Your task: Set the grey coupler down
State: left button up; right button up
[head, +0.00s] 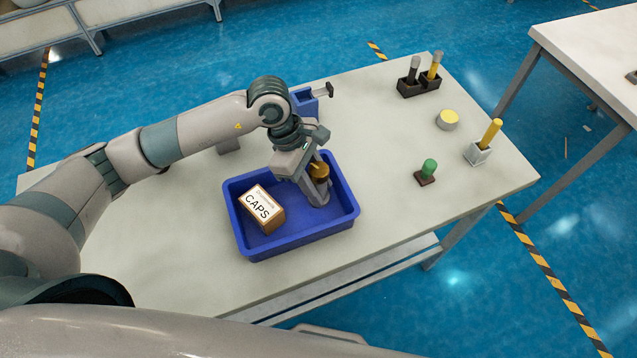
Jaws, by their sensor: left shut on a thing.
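My left gripper (312,184) reaches down into the blue tray (240,238) on the table, at its right half. It is shut on a grey piece (319,197), which I take to be the grey coupler; the fingers and arm partly hide it, and its outline is hard to tell from them. A brownish-gold cylinder (319,171) shows right beside the gripper. I cannot tell whether the grey piece touches the tray floor. My right gripper is not in view.
A CAPS box (262,208) lies in the tray's left half. Behind my wrist stands a blue holder (305,101). At right are a dark two-slot stand (418,88), a yellow-topped round (448,119), a green knob (429,167) and a pale holder (478,154).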

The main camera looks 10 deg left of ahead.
pick_arm(q)
jog(key=o, duration=0.8)
jog(key=shift+f, duration=0.1)
jog(key=shift+o, duration=0.6)
jog(key=shift+r, duration=0.25)
jog(key=shift+a+r, duration=0.15)
jog(key=s+b+v, duration=0.1)
jog(key=b+v, duration=0.3)
jog(key=v, duration=0.7)
jog(key=shift+w+r, duration=0.2)
jog(key=shift+w, duration=0.3)
